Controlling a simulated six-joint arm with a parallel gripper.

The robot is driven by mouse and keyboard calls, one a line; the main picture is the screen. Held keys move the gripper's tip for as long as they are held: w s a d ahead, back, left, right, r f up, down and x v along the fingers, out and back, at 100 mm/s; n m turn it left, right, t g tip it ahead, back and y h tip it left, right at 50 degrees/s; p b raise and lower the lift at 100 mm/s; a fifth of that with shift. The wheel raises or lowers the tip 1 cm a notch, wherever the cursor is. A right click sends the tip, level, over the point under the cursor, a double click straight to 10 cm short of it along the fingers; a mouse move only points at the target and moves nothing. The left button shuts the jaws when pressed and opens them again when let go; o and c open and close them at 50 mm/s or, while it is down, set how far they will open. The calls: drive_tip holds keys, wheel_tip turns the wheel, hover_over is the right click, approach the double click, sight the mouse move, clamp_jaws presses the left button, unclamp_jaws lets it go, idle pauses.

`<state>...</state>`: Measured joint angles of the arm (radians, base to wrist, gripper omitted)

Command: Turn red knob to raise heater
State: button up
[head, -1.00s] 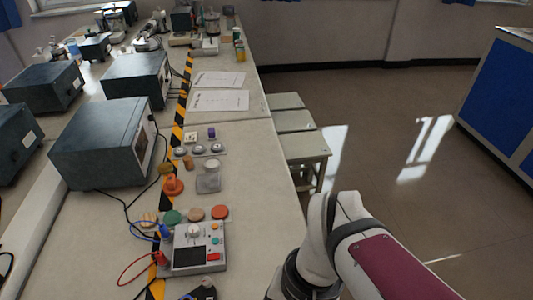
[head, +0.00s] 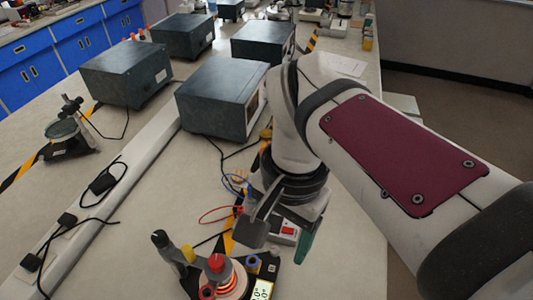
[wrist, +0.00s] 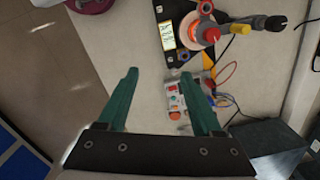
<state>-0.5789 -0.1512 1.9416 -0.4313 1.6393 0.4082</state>
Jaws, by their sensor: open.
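The red knob (head: 216,262) stands on the heater device at the bottom of the head view, beside a glowing orange ring (head: 232,285). In the wrist view the red knob (wrist: 212,34) is at the top, right of a lit display (wrist: 167,36). A yellow knob (head: 188,253) and a black knob (head: 160,239) stand in line with it. My gripper (head: 277,243) is open, with teal fingers, above the table to the right of the red knob. In the wrist view my gripper (wrist: 160,76) has nothing between its fingers, and the knob lies beyond the fingertips.
A grey control box (wrist: 174,100) with buttons and red and blue cables lies under my gripper. A large dark box (head: 222,98) stands behind, with more boxes farther back. A white cable trunking (head: 92,222) runs along the left.

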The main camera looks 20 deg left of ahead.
approach(216, 260)
drive_tip(key=shift+n+t, duration=0.3)
drive_tip(key=f, duration=0.8)
drive_tip(key=shift+s+a+f, duration=0.15)
drive_tip(key=shift+s+f, duration=0.1)
drive_tip(key=shift+f, duration=0.15)
clamp_jaws()
